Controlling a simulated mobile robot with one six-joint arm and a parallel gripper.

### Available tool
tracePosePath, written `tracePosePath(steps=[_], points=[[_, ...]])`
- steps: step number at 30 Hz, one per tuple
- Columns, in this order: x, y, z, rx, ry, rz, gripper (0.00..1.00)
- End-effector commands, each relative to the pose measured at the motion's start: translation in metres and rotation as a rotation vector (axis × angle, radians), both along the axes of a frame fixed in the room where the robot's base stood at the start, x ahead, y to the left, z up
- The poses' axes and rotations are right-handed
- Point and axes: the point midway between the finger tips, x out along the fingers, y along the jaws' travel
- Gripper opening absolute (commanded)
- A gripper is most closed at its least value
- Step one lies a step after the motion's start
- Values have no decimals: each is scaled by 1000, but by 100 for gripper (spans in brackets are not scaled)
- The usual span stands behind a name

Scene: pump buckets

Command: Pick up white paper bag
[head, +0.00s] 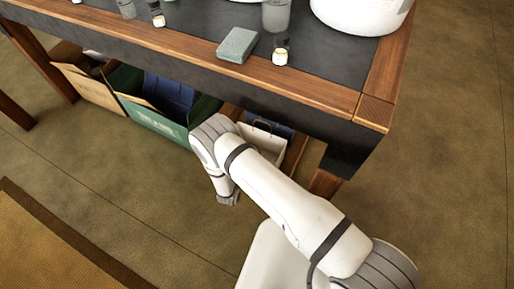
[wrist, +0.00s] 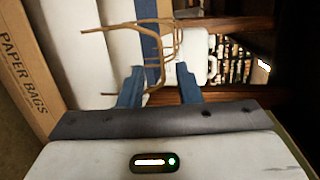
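The white paper bag (head: 262,143) stands under the table's right end in the head view, partly hidden by my arm and the table. In the wrist view its white side (wrist: 75,50) fills the left and upper part. Brown twisted handles (wrist: 165,45) loop out over the middle. My gripper (wrist: 159,70) has two blue fingers spread apart, with parts of the handles showing between and just beyond them. I cannot tell whether the fingers touch the handles. In the head view the fingers cannot be made out behind my arm.
A box marked "PAPER BAGS" (wrist: 28,75) borders the bag. Left of it under the table are a green bin (head: 155,120) and a cardboard box (head: 92,84). The wooden-edged table (head: 300,92) overhangs them. Floor in front is clear.

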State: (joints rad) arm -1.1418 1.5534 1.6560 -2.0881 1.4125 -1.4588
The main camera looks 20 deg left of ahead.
Motion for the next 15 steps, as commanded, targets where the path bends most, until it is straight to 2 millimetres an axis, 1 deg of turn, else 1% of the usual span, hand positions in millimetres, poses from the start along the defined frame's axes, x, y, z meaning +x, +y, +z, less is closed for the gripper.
tracePosePath(steps=[1,5,9,12,15], points=[[6,0,-3,2,-1,-2,31],[21,-1,-6,2,-1,-1,31],[43,-3,-10,3,-2,-1,31],[55,-1,-11,2,-1,1,31],[61,0,-11,2,-1,3,31]])
